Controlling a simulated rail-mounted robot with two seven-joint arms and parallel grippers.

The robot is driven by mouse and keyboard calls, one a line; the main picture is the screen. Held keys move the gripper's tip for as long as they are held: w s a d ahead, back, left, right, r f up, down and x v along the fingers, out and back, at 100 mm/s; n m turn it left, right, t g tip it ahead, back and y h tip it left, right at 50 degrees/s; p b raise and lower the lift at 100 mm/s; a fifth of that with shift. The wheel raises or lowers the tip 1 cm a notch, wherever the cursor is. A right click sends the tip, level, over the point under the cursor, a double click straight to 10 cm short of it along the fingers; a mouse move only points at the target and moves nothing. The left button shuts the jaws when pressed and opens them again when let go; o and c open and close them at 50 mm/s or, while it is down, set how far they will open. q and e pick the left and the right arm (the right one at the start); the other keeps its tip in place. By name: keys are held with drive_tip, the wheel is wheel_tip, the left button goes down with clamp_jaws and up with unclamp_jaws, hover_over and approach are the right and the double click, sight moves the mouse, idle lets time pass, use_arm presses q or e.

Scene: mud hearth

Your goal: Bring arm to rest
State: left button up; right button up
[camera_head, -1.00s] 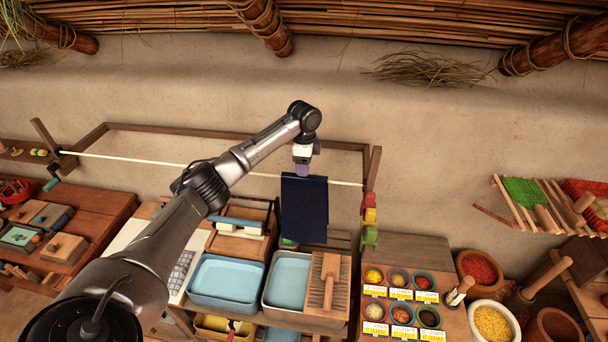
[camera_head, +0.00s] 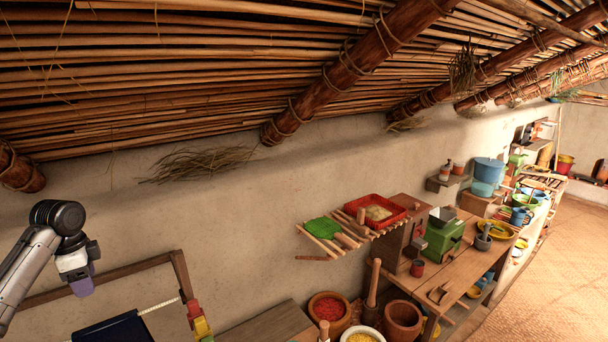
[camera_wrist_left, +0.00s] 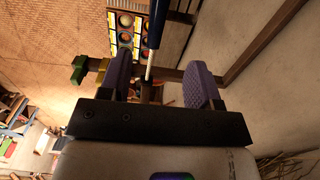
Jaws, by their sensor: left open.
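My left gripper (camera_head: 82,286) is at the lower left of the head view, with its arm coming in from the left edge. In the left wrist view its two purple fingers (camera_wrist_left: 161,84) stand apart with nothing held between them. A dark blue cloth (camera_head: 118,329) hangs on the white line (camera_head: 160,305) just below and right of the gripper. In the left wrist view the cloth (camera_wrist_left: 158,22) shows edge-on beyond the fingers, with the pale line near it. My right gripper is not in view.
A wooden frame (camera_head: 182,275) holds the line, with coloured blocks (camera_head: 198,318) at its right post. A slatted wall rack (camera_head: 340,238) carries a red basket (camera_head: 375,210). Bowls of red (camera_head: 328,308) and yellow stand below. A wooden table (camera_head: 455,262) holds a green box.

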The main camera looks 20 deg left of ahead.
use_arm(q)
drive_tip(key=w+d+r+n+t+y, duration=0.3)
drive_tip(key=d+r+t, duration=0.1)
drive_tip(key=r, duration=0.3)
drive_tip(key=w+d+r+n+t+y, duration=0.3)
drive_tip(key=d+r+t, duration=0.1)
drive_tip(key=r, duration=0.3)
drive_tip(key=s+d+f+m+t+h, duration=0.1)
drive_tip(key=d+f+t, duration=0.2)
drive_tip(key=d, duration=0.6)
drive_tip(key=s+d+f+m+t, duration=0.1)
drive_tip(key=d+f+t, duration=0.1)
drive_tip(key=d, duration=0.7)
drive_tip(key=s+d+f+g+h, duration=0.1)
drive_tip(key=s+d+f+h, duration=0.1)
drive_tip(key=s+d+f, duration=0.55)
drive_tip(key=s+d+f+h, duration=0.2)
drive_tip(key=s+f, duration=0.3)
drive_tip(key=f, duration=0.5)
drive_tip(key=s+d+f+n+g, duration=0.1)
drive_tip(key=s+f+g, duration=0.3)
drive_tip(key=s+f, duration=0.6)
drive_tip(key=s+d+f+n+g+h, duration=0.1)
drive_tip(key=s+d+f+g, duration=0.2)
drive_tip(key=s+f, duration=0.8)
drive_tip(key=shift+s+d+g+p, duration=0.2)
drive_tip(key=shift+s+g+p, duration=0.2)
drive_tip(key=shift+s+g, duration=0.5)
